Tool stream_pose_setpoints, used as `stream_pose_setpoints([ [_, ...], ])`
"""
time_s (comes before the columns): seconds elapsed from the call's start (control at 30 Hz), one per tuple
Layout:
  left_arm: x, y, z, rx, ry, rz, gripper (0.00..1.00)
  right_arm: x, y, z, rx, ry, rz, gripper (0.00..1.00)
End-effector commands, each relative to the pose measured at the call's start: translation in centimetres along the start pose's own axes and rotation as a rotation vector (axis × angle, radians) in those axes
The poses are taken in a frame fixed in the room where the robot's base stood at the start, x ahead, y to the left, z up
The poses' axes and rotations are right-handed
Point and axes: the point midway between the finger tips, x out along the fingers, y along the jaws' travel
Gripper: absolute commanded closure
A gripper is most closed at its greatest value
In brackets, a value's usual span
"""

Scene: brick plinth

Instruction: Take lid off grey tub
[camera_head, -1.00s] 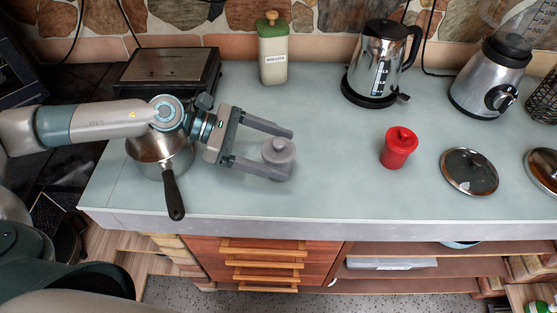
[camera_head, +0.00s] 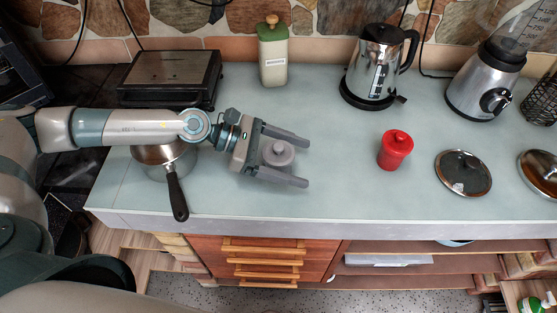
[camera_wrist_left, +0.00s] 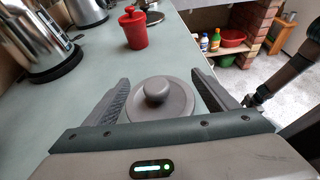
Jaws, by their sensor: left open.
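The grey tub (camera_head: 277,166) stands upright on the counter, with its round grey lid (camera_head: 278,150) on top. The lid has a ball-shaped knob, which shows between the fingers in the left wrist view (camera_wrist_left: 157,90). My left gripper (camera_head: 307,164) is open, with one finger on either side of the tub and the fingertips beyond it. I see a gap between the lid and each finger in the wrist view. The lower part of the tub is partly hidden by the near finger.
A red lidded pot (camera_head: 395,150) stands to the right of the tub. A saucepan (camera_head: 165,155) lies under my left arm, its handle toward the counter's front edge. A pan lid (camera_head: 463,173) lies at right.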

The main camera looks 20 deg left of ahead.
Motion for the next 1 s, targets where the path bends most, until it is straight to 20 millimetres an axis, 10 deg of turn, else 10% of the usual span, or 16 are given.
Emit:
stream_pose_setpoints([
  [0.57, 0.38, -0.01, -0.04, 0.000, 0.000, 0.000, 0.20, -0.12, 0.05, 0.56, 0.001, -0.014, 0.001, 0.20],
  [0.8, 0.37, -0.01, -0.04, 0.000, 0.000, 0.000, 0.69, -0.12, 0.02, 0.53, 0.001, -0.013, 0.000, 0.20],
  [1.0, 0.36, 0.00, 0.02, 0.001, 0.000, 0.001, 0.69, -0.13, 0.01, 0.51, 0.001, -0.012, 0.000, 0.20],
])
